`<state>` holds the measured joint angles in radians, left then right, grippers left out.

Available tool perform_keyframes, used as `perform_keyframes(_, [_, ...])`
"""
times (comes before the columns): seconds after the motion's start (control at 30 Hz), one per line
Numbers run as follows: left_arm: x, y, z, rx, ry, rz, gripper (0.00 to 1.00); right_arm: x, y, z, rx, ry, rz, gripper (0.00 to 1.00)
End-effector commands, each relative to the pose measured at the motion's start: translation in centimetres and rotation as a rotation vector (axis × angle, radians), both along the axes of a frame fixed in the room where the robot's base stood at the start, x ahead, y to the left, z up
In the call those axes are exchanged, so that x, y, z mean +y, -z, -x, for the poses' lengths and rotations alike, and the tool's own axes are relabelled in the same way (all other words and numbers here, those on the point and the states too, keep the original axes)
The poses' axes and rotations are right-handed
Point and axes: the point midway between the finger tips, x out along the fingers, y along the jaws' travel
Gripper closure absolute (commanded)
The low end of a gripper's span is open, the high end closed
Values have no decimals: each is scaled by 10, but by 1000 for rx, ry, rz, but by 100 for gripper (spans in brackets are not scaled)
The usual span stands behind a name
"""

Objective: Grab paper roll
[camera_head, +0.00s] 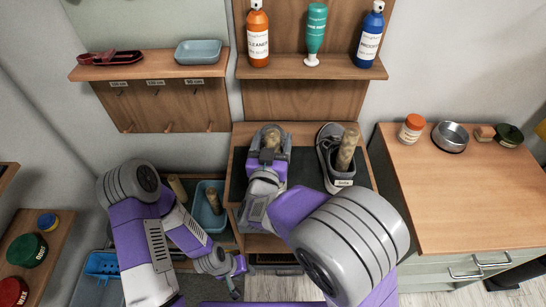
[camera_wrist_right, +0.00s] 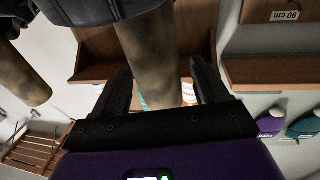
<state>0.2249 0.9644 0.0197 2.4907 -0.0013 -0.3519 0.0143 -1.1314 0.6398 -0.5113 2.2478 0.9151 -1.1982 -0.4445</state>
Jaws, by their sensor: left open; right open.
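A brown mottled paper roll (camera_head: 269,142) stands up from a shoe on the upper middle shelf. In the right wrist view the same roll (camera_wrist_right: 150,50) lies between the two black fingers of my right gripper (camera_wrist_right: 160,68). The fingers are open, with gaps at the roll's sides. In the head view my right gripper (camera_head: 270,136) and wrist hide much of that shoe. A second roll (camera_head: 347,150) stands in the grey shoe (camera_head: 332,165) to the right, and shows at the left of the wrist view (camera_wrist_right: 22,75). My left gripper (camera_head: 238,266) is open and empty, low at the shelf front.
Two more brown rolls (camera_head: 178,188) stand on the lower left shelf, one in a blue bin (camera_head: 201,216). Bottles (camera_head: 258,35) line the shelf above. The wooden cabinet top (camera_head: 455,200) at right is mostly clear.

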Motion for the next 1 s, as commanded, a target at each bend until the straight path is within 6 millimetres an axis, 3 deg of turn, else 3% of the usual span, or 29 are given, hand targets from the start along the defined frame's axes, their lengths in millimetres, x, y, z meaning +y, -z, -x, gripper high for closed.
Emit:
perform_keyframes(0.17, [0,0,0,0,0,0,57,0,0,0,0,0,0,30])
perform_keyframes(0.6, [0,0,0,0,0,0,57,0,0,0,1,0,0,96])
perform_keyframes(0.87, [0,-2,0,0,0,0,57,0,-4,0,1,0,-1,96])
perform_keyframes(1.0, [0,-13,0,0,0,0,57,0,-25,0,-1,0,-5,96])
